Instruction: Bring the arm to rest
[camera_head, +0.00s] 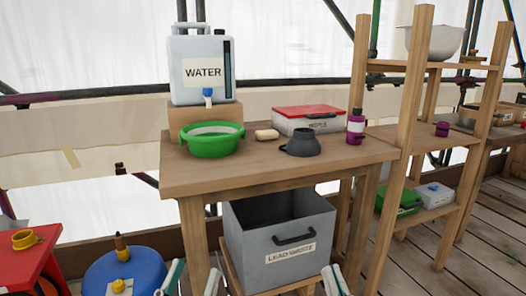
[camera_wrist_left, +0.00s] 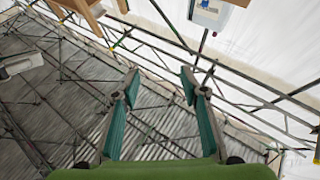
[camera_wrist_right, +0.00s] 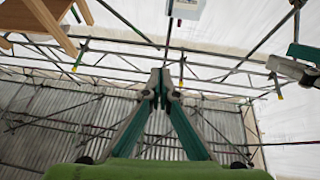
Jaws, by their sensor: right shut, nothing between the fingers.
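My left gripper (camera_head: 193,279) shows at the bottom edge of the head view, in front of the workbench and low. In the left wrist view its two teal-padded fingers (camera_wrist_left: 160,78) stand wide apart with nothing between them. My right gripper (camera_head: 332,275) shows at the bottom edge of the head view, to the right, in front of the lead waste bin. In the right wrist view its fingertips (camera_wrist_right: 160,76) meet, with nothing held. Both grippers are clear of the bench. Most of both arms is out of view.
The wooden bench (camera_head: 300,172) carries a water container (camera_head: 202,75), green basin (camera_head: 212,145), soap (camera_head: 267,134), red-lidded wipes box (camera_head: 309,119), dark cup (camera_head: 303,145) and purple bottle (camera_head: 355,128). A grey lead waste bin (camera_head: 283,240) stands below. A blue drum (camera_head: 125,272) and red table (camera_head: 30,248) are left.

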